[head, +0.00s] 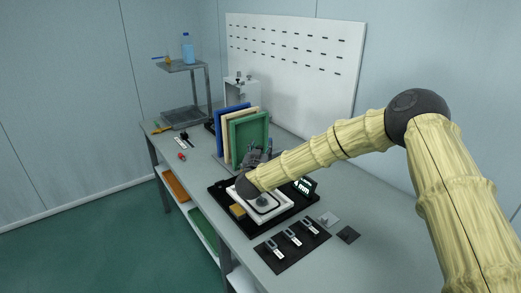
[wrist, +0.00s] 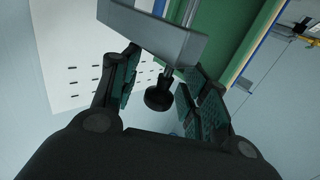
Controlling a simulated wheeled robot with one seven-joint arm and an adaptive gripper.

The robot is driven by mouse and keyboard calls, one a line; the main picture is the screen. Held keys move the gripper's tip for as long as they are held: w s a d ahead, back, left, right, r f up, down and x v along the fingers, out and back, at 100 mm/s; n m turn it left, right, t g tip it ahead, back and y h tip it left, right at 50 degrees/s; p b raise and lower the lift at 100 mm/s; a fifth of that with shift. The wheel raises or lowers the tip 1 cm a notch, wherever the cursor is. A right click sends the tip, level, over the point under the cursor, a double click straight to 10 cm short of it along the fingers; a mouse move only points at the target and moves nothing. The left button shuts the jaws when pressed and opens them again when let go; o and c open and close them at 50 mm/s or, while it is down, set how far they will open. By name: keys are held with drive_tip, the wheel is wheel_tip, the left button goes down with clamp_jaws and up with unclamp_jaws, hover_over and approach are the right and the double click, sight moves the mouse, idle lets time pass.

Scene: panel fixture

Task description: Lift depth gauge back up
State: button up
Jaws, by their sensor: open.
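What looks like the depth gauge shows in the wrist view as a black round knob (wrist: 160,97) on a thin rod, beside a grey bar (wrist: 155,35). My gripper (wrist: 163,78) is open, with one finger pad to the left of the knob and the other to the right. I see gaps between the knob and both pads. In the head view my gripper (head: 256,162) is over the back of the white panel fixture (head: 284,207), and my arm hides much of the gauge there. A small display reading 4 mm (head: 304,185) stands at the fixture's right.
The fixture sits on a black tray (head: 258,231) with a yellow block (head: 238,211). Blue, cream and green upright panels (head: 250,138) stand close behind my gripper. A black mat (head: 292,246) with several small tagged items lies in front. A white pegboard (head: 295,60) backs the bench.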

drive_tip(key=shift+s+r, duration=0.75)
drive_tip(key=shift+s, duration=0.05)
drive_tip(key=shift+c, duration=0.4)
drive_tip(key=shift+s+a+r, duration=0.15)
drive_tip(key=shift+s+r, duration=0.05)
drive_tip(key=shift+r, duration=0.05)
drive_tip(key=c, duration=0.4)
drive_tip(key=shift+w+f, duration=0.5)
drive_tip(key=shift+f, duration=0.1)
clamp_jaws()
drive_tip(key=shift+r, duration=0.1)
drive_tip(key=shift+w+r+p, duration=0.1)
drive_tip(key=shift+r+p, duration=0.45)
drive_tip(key=shift+r, duration=1.45)
drive_tip(key=shift+o, duration=2.4)
unclamp_jaws()
drive_tip(key=shift+f, duration=0.1)
